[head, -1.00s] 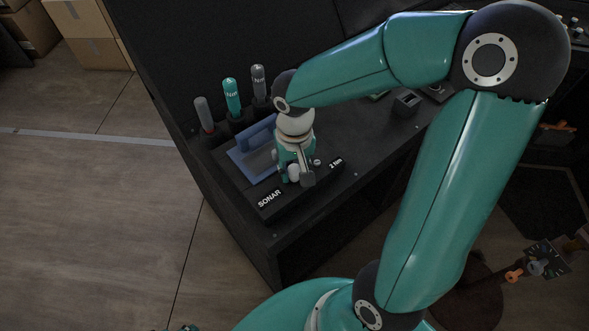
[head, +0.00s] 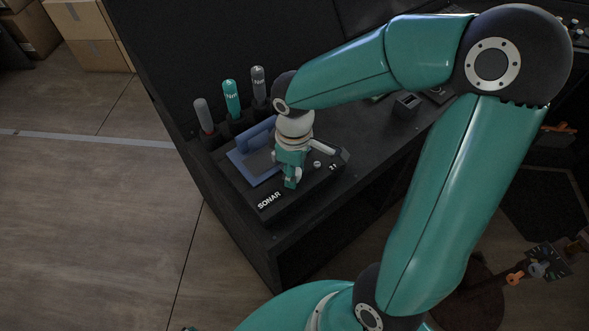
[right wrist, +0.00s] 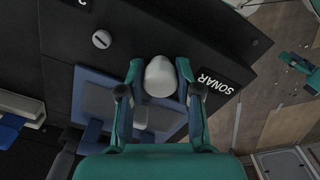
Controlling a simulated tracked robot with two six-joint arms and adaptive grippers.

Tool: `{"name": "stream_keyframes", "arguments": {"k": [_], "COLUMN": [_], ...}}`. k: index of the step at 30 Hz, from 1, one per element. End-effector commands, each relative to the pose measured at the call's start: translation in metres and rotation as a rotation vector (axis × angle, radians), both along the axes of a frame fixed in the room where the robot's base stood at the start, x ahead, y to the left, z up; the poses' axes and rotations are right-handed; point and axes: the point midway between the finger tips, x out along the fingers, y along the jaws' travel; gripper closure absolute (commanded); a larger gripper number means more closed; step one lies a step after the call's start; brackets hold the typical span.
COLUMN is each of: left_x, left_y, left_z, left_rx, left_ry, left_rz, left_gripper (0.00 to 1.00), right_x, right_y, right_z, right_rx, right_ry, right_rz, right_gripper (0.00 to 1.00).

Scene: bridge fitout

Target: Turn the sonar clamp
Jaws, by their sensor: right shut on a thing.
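My right gripper (head: 291,183) is over the front of the black panel marked SONAR (head: 269,200). In the right wrist view, its two teal fingers (right wrist: 159,72) are shut on a white rounded clamp handle (right wrist: 160,78), one on each side. In the head view the gripper hides most of the handle. A blue-framed plate (head: 247,167) lies behind it on the same panel. A small teal part, perhaps my left gripper (right wrist: 297,66), shows far off at the right of the right wrist view; its jaws are unclear.
Several capped cylinders, one of them teal (head: 232,98), stand in holders behind the panel. A small dark block (head: 406,103) is further right on the black console. Cardboard boxes (head: 90,35) stand at the back left. The wooden floor (head: 90,220) at left is clear.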

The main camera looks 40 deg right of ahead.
Motion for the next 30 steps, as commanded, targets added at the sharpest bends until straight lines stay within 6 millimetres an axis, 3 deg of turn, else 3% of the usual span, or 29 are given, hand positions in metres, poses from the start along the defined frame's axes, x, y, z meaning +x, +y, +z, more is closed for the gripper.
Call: {"name": "stream_keyframes", "arguments": {"k": [9, 26, 27, 30], "left_x": [0.0, 0.0, 0.0, 0.0], "left_y": [0.0, 0.0, 0.0, 0.0], "left_z": [0.002, 0.0021, 0.0021, 0.0021], "left_rx": [0.0, 0.0, 0.0, 0.0], "left_ry": [0.0, 0.0, 0.0, 0.0], "left_rz": [0.0, 0.0, 0.0, 0.0], "left_gripper": [0.6, 0.6, 0.6, 0.6], "right_x": [0.0041, 0.0041, 0.0041, 0.0042], "right_y": [0.0012, 0.0034, 0.0035, 0.0031], "right_z": [0.0022, 0.0018, 0.0018, 0.0018], "right_rx": [0.001, 0.004, 0.005, 0.004], "right_ry": [-0.014, -0.014, -0.013, -0.014], "right_rz": [0.151, 0.183, 0.183, 0.182], "right_gripper": [0.99, 0.99, 0.58, 0.43]}}
